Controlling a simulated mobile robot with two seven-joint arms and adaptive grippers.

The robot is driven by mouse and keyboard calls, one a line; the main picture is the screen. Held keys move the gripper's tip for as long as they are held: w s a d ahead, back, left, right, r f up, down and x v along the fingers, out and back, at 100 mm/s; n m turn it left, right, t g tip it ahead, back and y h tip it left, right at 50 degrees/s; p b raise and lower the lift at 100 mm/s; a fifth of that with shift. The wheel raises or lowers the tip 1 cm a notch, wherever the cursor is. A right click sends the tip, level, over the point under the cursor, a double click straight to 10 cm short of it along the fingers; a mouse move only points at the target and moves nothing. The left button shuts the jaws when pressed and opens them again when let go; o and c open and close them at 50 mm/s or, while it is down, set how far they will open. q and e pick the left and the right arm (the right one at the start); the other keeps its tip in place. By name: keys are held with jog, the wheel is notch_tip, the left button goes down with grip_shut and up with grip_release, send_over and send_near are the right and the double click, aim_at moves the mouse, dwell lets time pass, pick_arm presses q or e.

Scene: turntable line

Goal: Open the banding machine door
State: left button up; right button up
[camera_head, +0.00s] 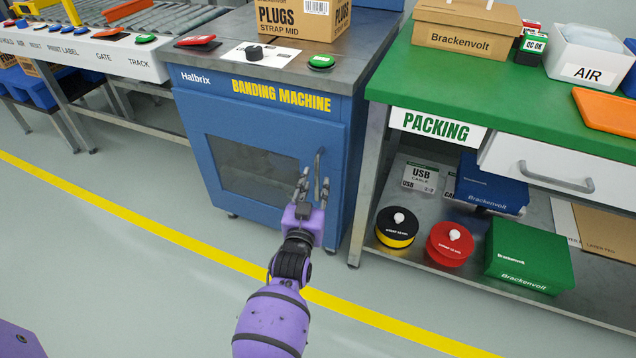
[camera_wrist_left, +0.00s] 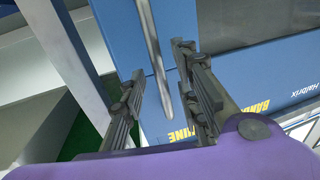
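The blue banding machine (camera_head: 270,105) stands in the middle of the head view. Its door (camera_head: 205,125) has a dark window (camera_head: 250,170) and looks shut. A curved grey upright handle (camera_head: 318,162) is on the door's right side. My left gripper (camera_head: 314,180) is at the handle's lower part, with its fingers spread. In the left wrist view, the handle bar (camera_wrist_left: 151,45) runs between the two open fingers of my left gripper (camera_wrist_left: 160,65), with gaps on both sides. My right gripper is out of view.
The green packing bench (camera_head: 510,90) stands close on the machine's right, its leg (camera_head: 368,185) near the handle side. A box of plugs (camera_head: 300,15) and a green button (camera_head: 321,62) are on the machine top. The floor (camera_head: 130,240) in front is clear.

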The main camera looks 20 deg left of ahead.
pick_arm(q)
jog(key=shift+w+a+b, duration=0.2)
jog(key=shift+w+b, duration=0.1)
jog(key=shift+w, duration=0.95)
grip_shut()
